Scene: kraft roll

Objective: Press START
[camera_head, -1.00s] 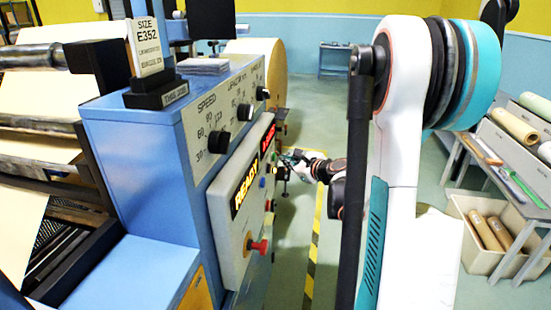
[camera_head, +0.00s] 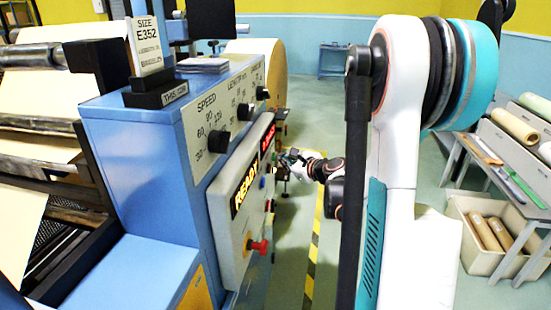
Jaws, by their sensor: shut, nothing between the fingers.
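The control panel (camera_head: 228,225) is a pale plate on the side of the blue machine, with a lit yellow READY display (camera_head: 245,188) and a red display (camera_head: 267,141). A red knob (camera_head: 259,246) sticks out at its near end, and a small blue button (camera_head: 262,183) is farther along. No START label can be read, and the far buttons are small and seen edge-on. My gripper (camera_head: 283,161) is small and far off, near the panel's far edge. It looks shut and empty. I cannot tell whether its tips touch a button.
Dark knobs, including the speed knob (camera_head: 219,141), stand on the sloped face above the panel. A large kraft roll (camera_head: 262,66) is behind. To the right are a table (camera_head: 480,165) and a bin (camera_head: 470,238) holding rolls.

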